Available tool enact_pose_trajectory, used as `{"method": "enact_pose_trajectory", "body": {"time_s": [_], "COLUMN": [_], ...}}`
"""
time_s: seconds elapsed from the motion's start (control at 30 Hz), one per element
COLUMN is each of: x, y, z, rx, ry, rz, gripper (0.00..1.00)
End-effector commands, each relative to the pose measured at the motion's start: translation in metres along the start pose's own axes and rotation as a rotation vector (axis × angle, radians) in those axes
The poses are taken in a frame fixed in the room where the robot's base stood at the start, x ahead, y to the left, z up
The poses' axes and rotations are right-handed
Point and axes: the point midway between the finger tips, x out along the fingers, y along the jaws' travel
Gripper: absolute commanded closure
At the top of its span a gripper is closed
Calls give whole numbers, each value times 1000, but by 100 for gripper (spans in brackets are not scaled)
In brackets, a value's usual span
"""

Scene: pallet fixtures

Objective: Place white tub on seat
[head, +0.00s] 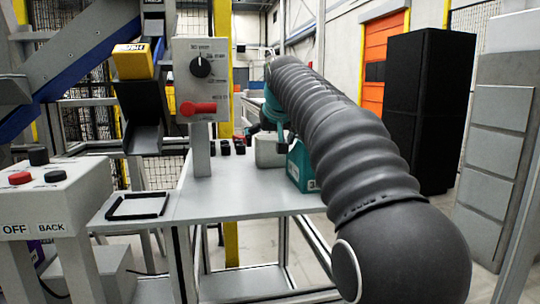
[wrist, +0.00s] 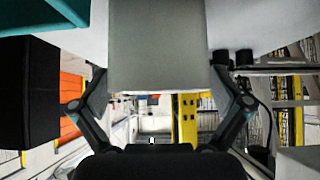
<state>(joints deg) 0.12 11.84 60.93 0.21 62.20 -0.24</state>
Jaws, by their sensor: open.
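The white tub (head: 268,151) stands on the grey table, partly hidden behind my arm in the head view. In the wrist view the tub (wrist: 158,40) shows as a pale grey block at the top centre. My gripper (wrist: 160,84) is open, with one finger on each side of the tub's near end and gaps beside it; I cannot tell any contact. In the head view the fingers are mostly hidden behind my arm. A black square frame (head: 138,217), likely the seat, lies empty at the table's left front.
A teal box (head: 303,167) stands right beside the tub. Several small black pieces (head: 225,148) stand left of it. A post-mounted control box (head: 201,80) rises between the tub and the frame. A push-button box (head: 45,200) is at far left.

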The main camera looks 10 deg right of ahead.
Motion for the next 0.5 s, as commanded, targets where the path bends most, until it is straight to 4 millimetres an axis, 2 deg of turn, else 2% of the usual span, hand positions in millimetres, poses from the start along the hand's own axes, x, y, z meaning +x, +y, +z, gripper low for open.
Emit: {"method": "enact_pose_trajectory", "body": {"time_s": [0.17, 0.27, 0.4, 0.47, 0.5], "x": [0, 0, 0, 0, 0], "y": [0, 0, 0, 0, 0], "z": [0, 0, 0, 0, 0], "rx": [0, 0, 0, 0, 0], "ry": [1, 0, 0, 0, 0], "rz": [0, 0, 0, 0, 0], "gripper": [0, 22, 57, 59, 65]}}
